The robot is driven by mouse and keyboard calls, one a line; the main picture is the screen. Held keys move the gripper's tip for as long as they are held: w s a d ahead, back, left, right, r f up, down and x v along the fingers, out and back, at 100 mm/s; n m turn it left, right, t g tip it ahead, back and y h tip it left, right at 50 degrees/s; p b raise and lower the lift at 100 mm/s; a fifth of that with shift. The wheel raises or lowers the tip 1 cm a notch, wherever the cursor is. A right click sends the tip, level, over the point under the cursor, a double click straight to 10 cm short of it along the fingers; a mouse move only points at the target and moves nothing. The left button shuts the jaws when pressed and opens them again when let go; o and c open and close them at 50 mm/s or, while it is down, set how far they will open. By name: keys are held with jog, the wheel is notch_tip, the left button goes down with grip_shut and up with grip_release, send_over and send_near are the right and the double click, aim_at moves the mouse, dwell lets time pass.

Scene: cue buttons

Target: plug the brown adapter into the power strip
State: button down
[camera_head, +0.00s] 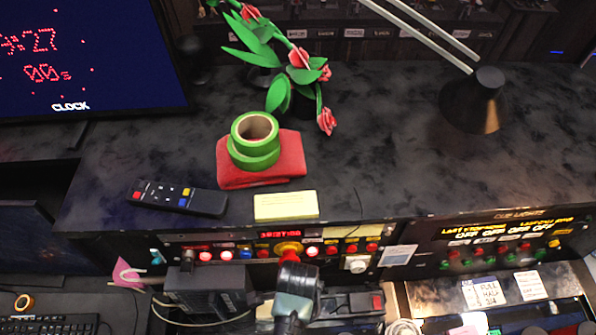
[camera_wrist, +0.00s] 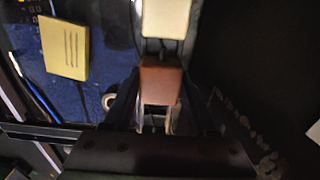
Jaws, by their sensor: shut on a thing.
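My gripper (camera_head: 295,285) is in front of the button panel in the head view, at the left end of what looks like the power strip (camera_head: 365,301), a black bar with a red switch. In the wrist view, my gripper (camera_wrist: 158,110) is shut on the brown adapter (camera_wrist: 161,78), a brown block between the fingers. A cream block (camera_wrist: 166,18) lies just beyond the adapter; I cannot tell whether they touch. The adapter is hidden behind my gripper in the head view. The strip's sockets cannot be made out.
The button panel (camera_head: 215,257) runs close behind my gripper. A black box (camera_head: 210,290) with cables stands to the left. Above are a yellow note pad (camera_head: 286,206), a remote (camera_head: 178,197) and green tape rolls (camera_head: 254,140) on a red cloth (camera_head: 290,170).

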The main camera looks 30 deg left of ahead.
jog(key=shift+f+b, duration=0.5)
jog(key=shift+f, duration=0.4)
jog(key=shift+c, duration=0.6)
grip_release()
jog(key=shift+r, duration=0.1)
